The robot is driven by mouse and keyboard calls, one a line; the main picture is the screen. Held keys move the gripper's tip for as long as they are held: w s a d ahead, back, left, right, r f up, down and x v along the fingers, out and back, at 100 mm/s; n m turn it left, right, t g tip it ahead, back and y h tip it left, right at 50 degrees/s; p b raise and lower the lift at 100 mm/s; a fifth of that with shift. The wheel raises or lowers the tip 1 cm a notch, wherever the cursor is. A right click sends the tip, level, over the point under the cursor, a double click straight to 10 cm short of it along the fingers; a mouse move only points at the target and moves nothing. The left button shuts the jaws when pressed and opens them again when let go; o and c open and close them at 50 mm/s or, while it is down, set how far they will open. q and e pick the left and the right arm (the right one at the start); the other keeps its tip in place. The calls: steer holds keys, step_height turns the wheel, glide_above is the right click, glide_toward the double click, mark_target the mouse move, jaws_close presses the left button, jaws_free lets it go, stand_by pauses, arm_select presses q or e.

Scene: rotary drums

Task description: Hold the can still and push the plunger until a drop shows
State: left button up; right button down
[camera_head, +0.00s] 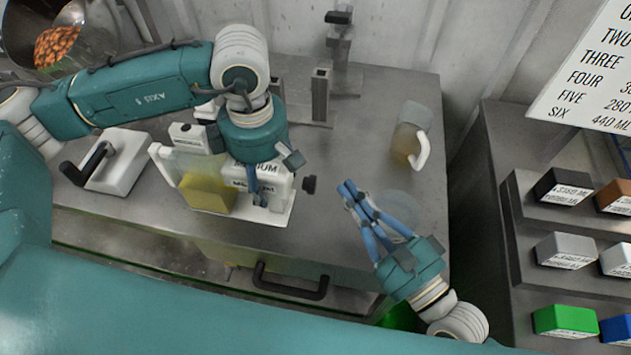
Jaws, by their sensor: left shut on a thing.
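My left gripper (262,192) points down in front of a white unit with black lettering (277,185). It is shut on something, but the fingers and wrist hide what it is. A clear container with yellow contents (207,190) stands close at the left of this gripper. I cannot make out for sure which thing is the can or the plunger, and no drop shows. My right gripper (347,188) is to the right of the knob, apart from it, its fingertips together and empty.
A clear jug with a white handle (411,140) stands at the right of the grey worktop (340,150). A white block with a black handle (118,160) is at the left. Metal posts (320,95) rise at the back. Coloured labelled blocks (565,320) fill a rack at the right.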

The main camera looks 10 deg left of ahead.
steer(key=shift+a, duration=1.2)
steer(key=shift+a, duration=0.1)
stand_by(0.5)
steer(key=shift+a, duration=0.3)
steer(key=shift+a, duration=1.2)
stand_by(1.0)
steer(key=shift+d, duration=1.65)
steer(key=shift+d, duration=2.5)
